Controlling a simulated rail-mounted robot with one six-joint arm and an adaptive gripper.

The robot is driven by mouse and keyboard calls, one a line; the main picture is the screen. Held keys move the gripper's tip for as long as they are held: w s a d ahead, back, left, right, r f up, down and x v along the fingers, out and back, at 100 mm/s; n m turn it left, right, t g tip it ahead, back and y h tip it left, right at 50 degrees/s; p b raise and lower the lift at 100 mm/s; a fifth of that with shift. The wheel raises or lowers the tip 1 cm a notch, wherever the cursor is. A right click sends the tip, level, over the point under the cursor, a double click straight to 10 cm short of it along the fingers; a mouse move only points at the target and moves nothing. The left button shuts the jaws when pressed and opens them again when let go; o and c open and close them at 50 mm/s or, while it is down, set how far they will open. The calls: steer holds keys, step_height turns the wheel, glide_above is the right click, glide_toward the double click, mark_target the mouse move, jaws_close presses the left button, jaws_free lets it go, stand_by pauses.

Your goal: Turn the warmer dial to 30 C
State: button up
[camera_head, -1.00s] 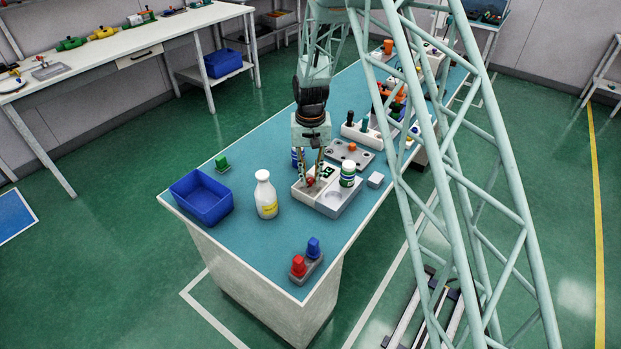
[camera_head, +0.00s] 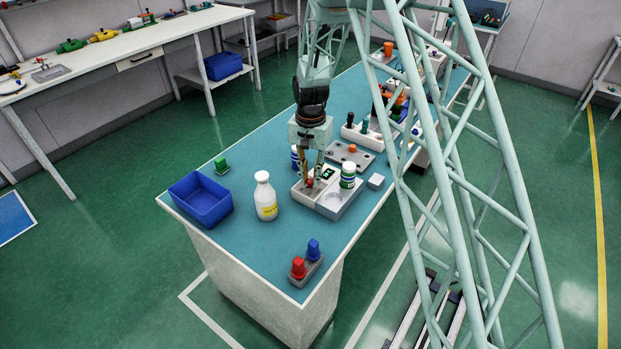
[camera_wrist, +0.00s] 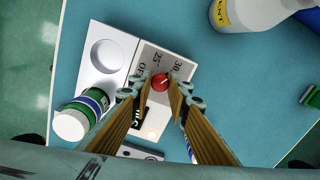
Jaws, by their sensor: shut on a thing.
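The warmer (camera_head: 327,205) is a white and grey box on the blue-green bench. In the wrist view, the warmer (camera_wrist: 135,30) has a round well on the left and a label panel marked OFF, 25 and 30. Its red dial (camera_wrist: 160,82) sits below the labels, with a small white mark that seems to lean toward the 30 side; its exact angle is hard to tell. My gripper (camera_wrist: 158,86) is shut on the dial, one finger on each side. In the head view my gripper (camera_head: 310,182) points down at the warmer. A dark display with green digits is partly hidden by a finger.
A white bottle with a yellow label (camera_head: 265,197) and a blue bin (camera_head: 201,198) stand to the left. A green-and-white jar (camera_head: 348,175) stands at the warmer's right side. A stand with red and blue pieces (camera_head: 306,266) is near the front edge. Bare bench lies between them.

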mark_target(310, 181)
steer(key=o, duration=0.8)
steer(key=shift+o, duration=0.2)
step_height(310, 181, up, 12)
stand_by(0.6)
stand_by(0.5)
